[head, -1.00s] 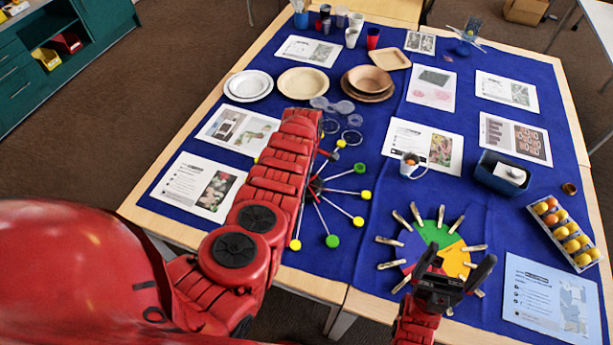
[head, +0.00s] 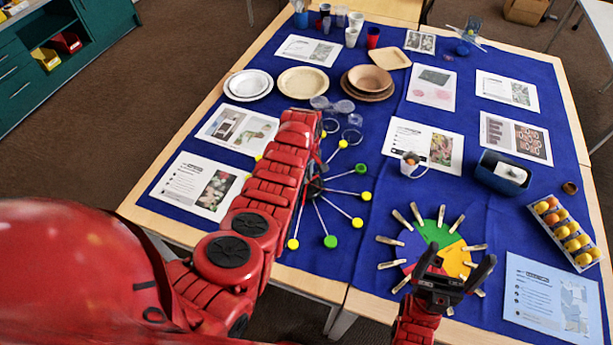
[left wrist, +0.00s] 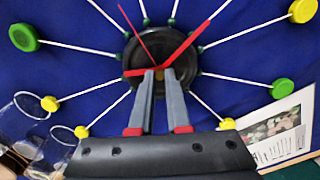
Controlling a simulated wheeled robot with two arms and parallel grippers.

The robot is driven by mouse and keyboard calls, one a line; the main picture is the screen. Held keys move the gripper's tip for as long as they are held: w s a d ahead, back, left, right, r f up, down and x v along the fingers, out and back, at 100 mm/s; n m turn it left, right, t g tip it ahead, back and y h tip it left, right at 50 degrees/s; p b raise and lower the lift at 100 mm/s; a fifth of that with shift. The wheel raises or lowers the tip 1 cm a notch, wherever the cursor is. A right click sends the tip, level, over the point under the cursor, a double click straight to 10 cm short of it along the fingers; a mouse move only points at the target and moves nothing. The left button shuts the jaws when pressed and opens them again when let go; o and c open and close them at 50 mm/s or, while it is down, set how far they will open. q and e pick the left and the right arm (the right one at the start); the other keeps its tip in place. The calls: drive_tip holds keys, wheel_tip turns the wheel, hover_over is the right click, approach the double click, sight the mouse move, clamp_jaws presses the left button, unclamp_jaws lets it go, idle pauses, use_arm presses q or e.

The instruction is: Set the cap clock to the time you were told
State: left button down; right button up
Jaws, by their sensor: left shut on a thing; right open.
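The cap clock lies on the blue cloth, with white sticks around a black hub (left wrist: 187,60) that end in yellow and green caps, such as a green cap (head: 330,241). In the left wrist view, a long red hand (left wrist: 200,35) points up right, a thin red hand (left wrist: 134,32) up left, and a short thick red hand (left wrist: 136,72) left. My left gripper (left wrist: 159,72) is shut on a small part where the hands meet; its fingertips cover which part. In the head view my arm hides part of the clock. My right gripper (head: 457,268) is open and empty.
A coloured wheel with clothespins (head: 432,233) lies under my right gripper. A small bucket (head: 409,163), a dark blue bin (head: 487,178) and a tray of balls (head: 548,222) stand to the right.

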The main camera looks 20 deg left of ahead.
use_arm(q)
drive_tip(key=m+b, duration=0.2)
drive_tip(key=m, duration=0.1)
drive_tip(key=shift+f+m, duration=0.2)
drive_tip(key=shift+m, duration=0.1)
drive_tip(key=m+b, duration=0.3)
drive_tip(key=m, duration=0.1)
drive_tip(key=shift+m, duration=0.3)
drive_tip(key=m+b, duration=0.3)
drive_tip(key=shift+m, duration=0.3)
drive_tip(key=m+b, duration=0.2)
drive_tip(key=m, duration=0.1)
drive_tip(key=shift+m, duration=0.3)
drive_tip(key=m, duration=0.1)
drive_tip(key=m+b, duration=0.1)
drive_tip(key=m, duration=0.1)
drive_tip(key=shift+r+m, duration=0.2)
drive_tip(key=shift+m, duration=0.1)
drive_tip(key=shift+m+b, duration=0.3)
drive_tip(key=shift+m, duration=1.9)
drive_tip(key=c, duration=0.9)
unclamp_jaws()
